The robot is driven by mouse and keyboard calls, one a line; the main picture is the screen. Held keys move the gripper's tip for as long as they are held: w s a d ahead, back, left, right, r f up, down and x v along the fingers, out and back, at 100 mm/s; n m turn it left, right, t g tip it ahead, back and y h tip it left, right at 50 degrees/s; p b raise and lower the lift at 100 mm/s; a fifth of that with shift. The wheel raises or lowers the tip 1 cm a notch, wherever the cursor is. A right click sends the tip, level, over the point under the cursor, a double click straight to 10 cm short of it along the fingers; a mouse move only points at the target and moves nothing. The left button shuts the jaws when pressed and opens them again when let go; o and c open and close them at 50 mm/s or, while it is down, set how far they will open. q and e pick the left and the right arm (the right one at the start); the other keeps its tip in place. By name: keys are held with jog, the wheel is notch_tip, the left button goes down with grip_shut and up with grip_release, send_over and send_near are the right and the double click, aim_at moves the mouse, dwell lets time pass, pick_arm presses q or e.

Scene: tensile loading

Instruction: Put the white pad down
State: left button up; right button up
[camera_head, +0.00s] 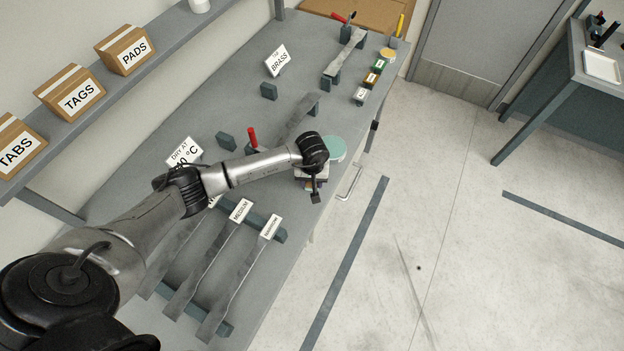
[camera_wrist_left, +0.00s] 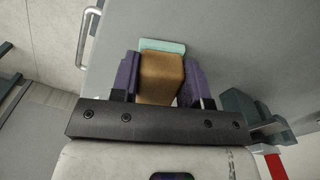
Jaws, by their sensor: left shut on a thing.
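My left gripper (camera_head: 312,182) is over the front edge side of the grey bench in the head view, pointing down. In the left wrist view its two purple fingers (camera_wrist_left: 159,80) are shut on a brown block (camera_wrist_left: 161,78), which I take to be the pad. No white face of it shows from here. A pale teal piece (camera_wrist_left: 162,45) shows just beyond the block. A round pale teal thing (camera_head: 336,147) lies beside the gripper in the head view. Whether the block touches the bench is hidden. My right gripper is not in view.
The grey bench (camera_head: 130,187) holds flat metal specimens (camera_head: 209,266) with labels, a red-handled tool (camera_head: 252,138) and a "DRY AT" sign (camera_head: 184,152). A metal drawer handle (camera_head: 351,183) sticks out below the front edge. A shelf carries cardboard boxes, including PADS (camera_head: 124,50).

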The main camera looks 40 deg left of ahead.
pick_arm(q)
jog(key=shift+f, duration=0.1)
jog(key=shift+f+b, duration=0.1)
jog(key=shift+b, duration=0.2)
jog(key=o, duration=1)
jog(key=shift+c, duration=0.2)
jog(key=shift+r+p, duration=0.35)
jog(key=shift+r, duration=0.1)
notch_tip(320, 180, up, 12)
jog(key=shift+f+b, duration=0.2)
jog(key=shift+b, duration=0.15)
